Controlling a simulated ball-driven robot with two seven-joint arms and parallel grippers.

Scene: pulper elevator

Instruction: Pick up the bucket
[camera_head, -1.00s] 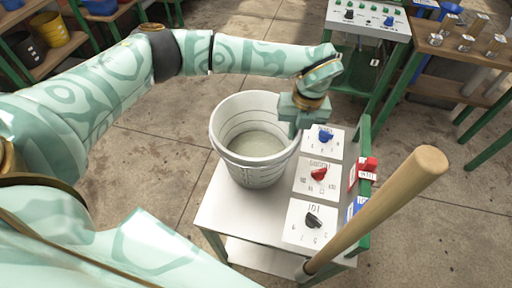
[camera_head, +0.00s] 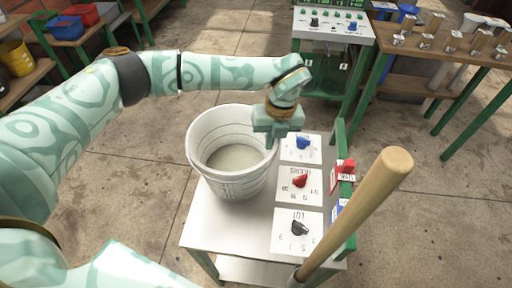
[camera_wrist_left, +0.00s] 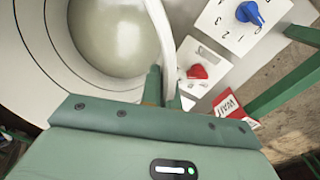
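The white bucket (camera_head: 215,180) stands upright on the small white-topped table (camera_head: 200,230), with a pale greyish content inside. My left gripper (camera_head: 274,135) points down at the bucket's right rim. In the left wrist view, its two fingers (camera_wrist_left: 166,88) are close together, one on each side of the bucket's rim (camera_wrist_left: 162,35), and look shut on it. The fingertips are mostly hidden in the head view. My right gripper is not in view.
Panels with a blue knob (camera_head: 302,142), a red knob (camera_head: 300,181) and a black knob (camera_head: 299,229) lie right of the bucket. A wooden handle (camera_head: 365,205) rises at the table's front right. A control-panel stand (camera_head: 335,25) and a workbench (camera_head: 450,45) stand behind.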

